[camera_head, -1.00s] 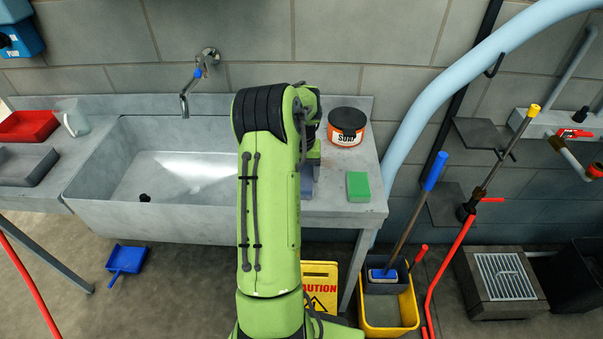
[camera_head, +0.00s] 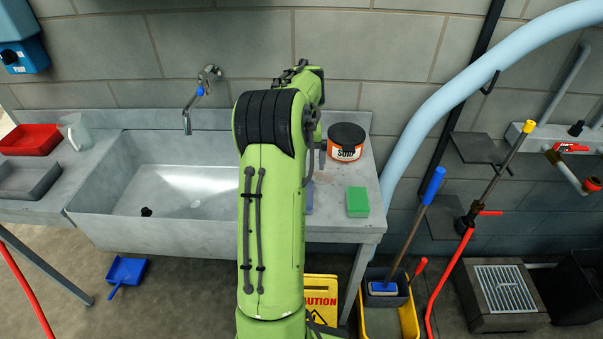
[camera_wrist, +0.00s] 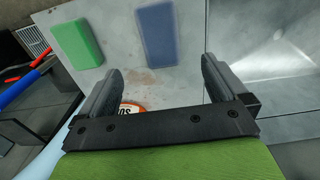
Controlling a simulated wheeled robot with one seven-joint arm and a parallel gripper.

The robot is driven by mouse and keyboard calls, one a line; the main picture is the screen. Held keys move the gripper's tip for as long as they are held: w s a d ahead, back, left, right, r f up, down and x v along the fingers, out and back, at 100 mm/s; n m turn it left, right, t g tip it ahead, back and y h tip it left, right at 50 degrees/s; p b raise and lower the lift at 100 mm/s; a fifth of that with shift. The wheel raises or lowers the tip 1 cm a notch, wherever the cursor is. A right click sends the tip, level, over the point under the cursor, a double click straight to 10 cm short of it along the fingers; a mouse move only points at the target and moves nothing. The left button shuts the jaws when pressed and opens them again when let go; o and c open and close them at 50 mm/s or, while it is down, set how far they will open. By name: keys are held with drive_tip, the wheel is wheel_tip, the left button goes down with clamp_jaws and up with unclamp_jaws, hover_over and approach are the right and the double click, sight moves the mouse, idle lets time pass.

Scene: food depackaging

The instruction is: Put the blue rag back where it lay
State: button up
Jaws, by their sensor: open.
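The blue rag (camera_wrist: 157,33) lies flat on the grey counter to the right of the green block in the wrist view. In the head view only a sliver of the rag (camera_head: 309,198) shows past my arm. My gripper (camera_wrist: 162,70) is open in the wrist view, with its two fingers wide apart. Nothing is between the fingers, and the rag lies apart from them, beyond their tips. In the head view my arm hides most of the gripper.
The green block (camera_head: 357,202) lies at the counter's front right. The soap tub (camera_head: 345,147) stands behind it and shows partly under my gripper in the wrist view. The sink basin (camera_head: 110,195) is left of my arm. A grey tray (camera_head: 28,181) and red tray (camera_head: 30,140) sit far left.

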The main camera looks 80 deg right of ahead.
drive_tip(key=shift+r, duration=0.7)
drive_tip(key=w+a+r+n+t, duration=0.1)
drive_tip(key=w+a+r+n, duration=0.1)
drive_tip(key=w+a+r, duration=0.35)
drive_tip(key=w+a+r+n+t+h, duration=0.1)
drive_tip(key=w+a+r+n, duration=0.15)
drive_tip(key=w+a, duration=0.6)
drive_tip(key=w+a+r+n+t, duration=0.1)
drive_tip(key=w+a+r+n, duration=0.2)
drive_tip(key=a, duration=0.7)
drive_tip(key=s+a+n+t, duration=0.1)
drive_tip(key=s+a+n, duration=0.1)
drive_tip(key=a, duration=0.5)
drive_tip(key=s+a+f+n, duration=0.1)
drive_tip(key=s+a+n, duration=0.2)
drive_tip(key=a, duration=0.4)
drive_tip(key=s+a+f+n+t+y, duration=0.1)
drive_tip(key=s+a+n, duration=0.2)
drive_tip(key=a, duration=0.4)
drive_tip(key=shift+s+t, duration=0.3)
drive_tip(key=shift+s, duration=0.25)
